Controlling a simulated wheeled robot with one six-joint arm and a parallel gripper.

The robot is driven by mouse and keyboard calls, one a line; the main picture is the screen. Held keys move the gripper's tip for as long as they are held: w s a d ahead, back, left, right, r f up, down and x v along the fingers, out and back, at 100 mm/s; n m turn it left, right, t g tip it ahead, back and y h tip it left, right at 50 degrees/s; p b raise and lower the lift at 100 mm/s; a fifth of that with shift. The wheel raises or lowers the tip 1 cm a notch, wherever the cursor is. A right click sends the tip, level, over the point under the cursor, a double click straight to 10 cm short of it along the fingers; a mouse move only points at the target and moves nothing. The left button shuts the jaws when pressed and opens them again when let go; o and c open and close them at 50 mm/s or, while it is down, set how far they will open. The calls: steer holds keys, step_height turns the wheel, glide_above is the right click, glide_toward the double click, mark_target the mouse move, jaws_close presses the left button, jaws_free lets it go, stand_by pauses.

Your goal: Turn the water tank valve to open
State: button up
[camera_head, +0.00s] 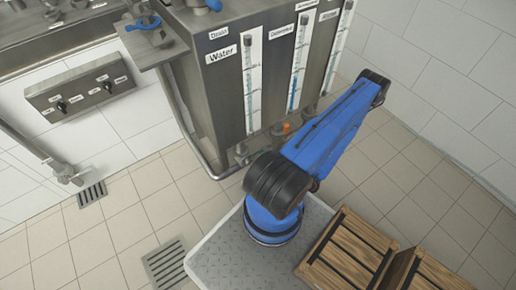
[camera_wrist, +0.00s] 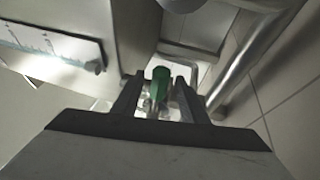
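In the wrist view a green valve handle (camera_wrist: 160,84) stands between the two dark fingers of my gripper (camera_wrist: 157,92). The fingers are apart, with a gap visible on each side of the handle. I cannot tell whether either finger touches it. In the head view the metal tank (camera_head: 190,85) carries a "Water" label (camera_head: 222,55) and a level gauge (camera_head: 251,85).
An orange fitting (camera_head: 284,128) sits low on the tank row near my arm. In the wrist view a metal pipe (camera_wrist: 245,65) runs close on the right. Wooden crates (camera_head: 352,250) stand at lower right. A control box (camera_head: 82,84) is on the left wall.

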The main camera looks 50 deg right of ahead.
steer(key=shift+x, duration=2.65)
jaws_close()
